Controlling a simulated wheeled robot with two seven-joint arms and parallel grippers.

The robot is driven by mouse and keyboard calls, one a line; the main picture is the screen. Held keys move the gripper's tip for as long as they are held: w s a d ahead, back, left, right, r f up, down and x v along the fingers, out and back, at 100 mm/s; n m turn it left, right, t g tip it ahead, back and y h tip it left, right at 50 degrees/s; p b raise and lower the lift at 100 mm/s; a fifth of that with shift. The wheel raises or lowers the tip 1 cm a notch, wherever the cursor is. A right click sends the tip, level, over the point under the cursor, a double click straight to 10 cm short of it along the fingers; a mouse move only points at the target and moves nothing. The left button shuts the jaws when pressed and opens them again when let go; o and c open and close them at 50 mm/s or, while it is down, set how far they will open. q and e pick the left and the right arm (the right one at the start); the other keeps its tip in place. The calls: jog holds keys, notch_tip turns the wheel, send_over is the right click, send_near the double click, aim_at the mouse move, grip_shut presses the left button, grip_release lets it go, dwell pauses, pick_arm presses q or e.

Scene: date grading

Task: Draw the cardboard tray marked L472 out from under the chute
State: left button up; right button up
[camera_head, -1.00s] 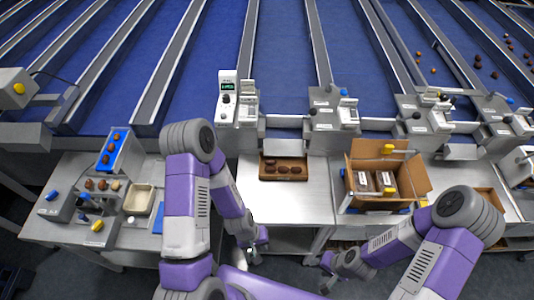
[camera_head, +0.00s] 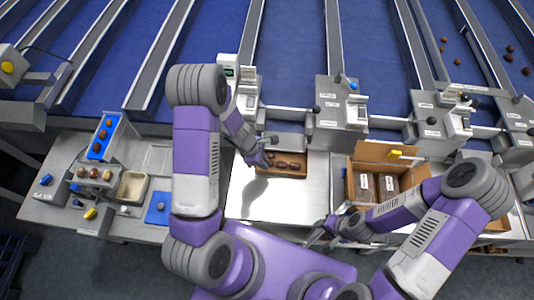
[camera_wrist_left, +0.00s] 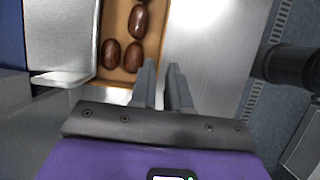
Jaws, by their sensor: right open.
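A brown cardboard tray (camera_head: 298,172) holding several dark dates lies on the steel bench, below the chute fronts. No L472 marking is readable on it. It also shows at the top of the left wrist view (camera_wrist_left: 113,75), partly under a grey metal part. My left gripper (camera_head: 262,152) is at the tray's left end. In the left wrist view its two fingers (camera_wrist_left: 162,68) are slightly apart, by the tray's edge, with nothing clearly between them. Contact with the tray cannot be told. My right gripper (camera_head: 312,238) is open and empty near the bench's front edge.
An open cardboard box (camera_head: 352,182) with dark labelled packs stands right of the tray. Chute machines (camera_head: 341,115) line the back. Bare bench (camera_head: 270,203) lies in front of the tray.

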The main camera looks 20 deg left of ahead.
pick_arm(q)
jog(key=shift+d+f, duration=0.1)
jog(key=shift+f, duration=0.4)
jog(key=b+x, duration=0.1)
jog(key=x, duration=0.5)
jog(key=shift+d+f+b, duration=0.2)
jog(key=shift+f+b, duration=0.05)
jog(key=shift+b, duration=0.05)
grip_shut()
